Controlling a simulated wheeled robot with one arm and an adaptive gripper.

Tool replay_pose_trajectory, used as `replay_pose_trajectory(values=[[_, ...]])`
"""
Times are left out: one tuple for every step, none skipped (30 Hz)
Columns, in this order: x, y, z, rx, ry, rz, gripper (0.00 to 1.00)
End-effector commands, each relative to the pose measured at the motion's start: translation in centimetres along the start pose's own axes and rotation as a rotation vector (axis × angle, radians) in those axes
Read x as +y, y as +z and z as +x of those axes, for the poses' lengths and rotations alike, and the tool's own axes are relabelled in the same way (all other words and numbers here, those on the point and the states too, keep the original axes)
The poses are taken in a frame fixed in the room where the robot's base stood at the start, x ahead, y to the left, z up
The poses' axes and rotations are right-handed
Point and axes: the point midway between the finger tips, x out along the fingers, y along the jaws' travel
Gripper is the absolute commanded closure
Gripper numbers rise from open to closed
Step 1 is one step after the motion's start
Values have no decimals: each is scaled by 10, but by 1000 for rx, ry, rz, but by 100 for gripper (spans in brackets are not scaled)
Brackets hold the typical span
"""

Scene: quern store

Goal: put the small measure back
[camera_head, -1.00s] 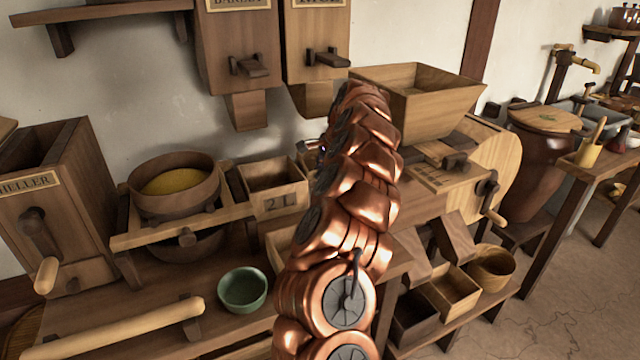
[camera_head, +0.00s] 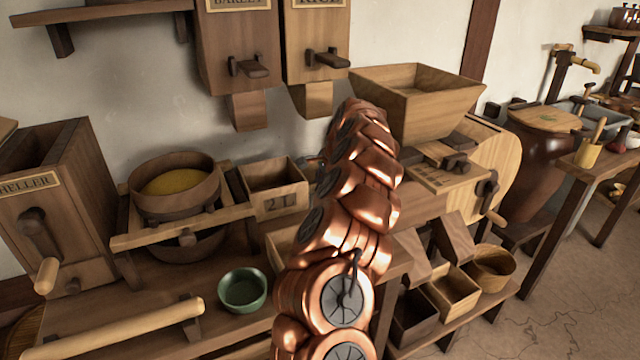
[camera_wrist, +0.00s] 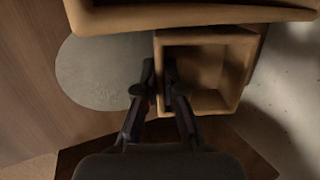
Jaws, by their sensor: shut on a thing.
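The small measure (camera_wrist: 237,72) is an open square wooden box, seen in the wrist view. My gripper (camera_wrist: 160,72) is shut on its left wall, one finger outside and one inside. The box looks empty. A larger wooden box (camera_wrist: 190,15) crosses the top of the wrist view, very close to the small measure's far rim; I cannot tell if they touch. In the head view my arm hides my gripper and the small measure. A larger wooden measure marked 2 L (camera_head: 262,203) stands on the bench just left of my arm.
A grey round patch (camera_wrist: 95,80) lies left of the small measure in the wrist view. A green bowl (camera_head: 243,290), a sieve of yellow grain (camera_head: 150,200) and a hopper mill (camera_head: 420,120) stand around my arm. Wooden boxes (camera_head: 450,305) sit on the lower right shelf.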

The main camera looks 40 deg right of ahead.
Motion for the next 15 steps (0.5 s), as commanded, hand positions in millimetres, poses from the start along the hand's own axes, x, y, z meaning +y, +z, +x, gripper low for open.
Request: replay_pose_trajectory(values=[[0,0,0,0,0,0,100],[0,0,0,0,0,0,100],[0,0,0,0,0,0,100],[0,0,0,0,0,0,100],[0,0,1,0,0,0,100],[1,0,2,0,0,0,100],[1,0,2,0,0,0,90],[1,0,2,0,-1,0,87],[1,0,2,0,0,0,83],[1,0,2,0,0,0,80],[1,0,2,0,0,0,77],[1,0,2,0,0,0,73],[1,0,2,0,0,0,70],[1,0,2,0,0,0,67],[1,0,2,0,0,0,67]])
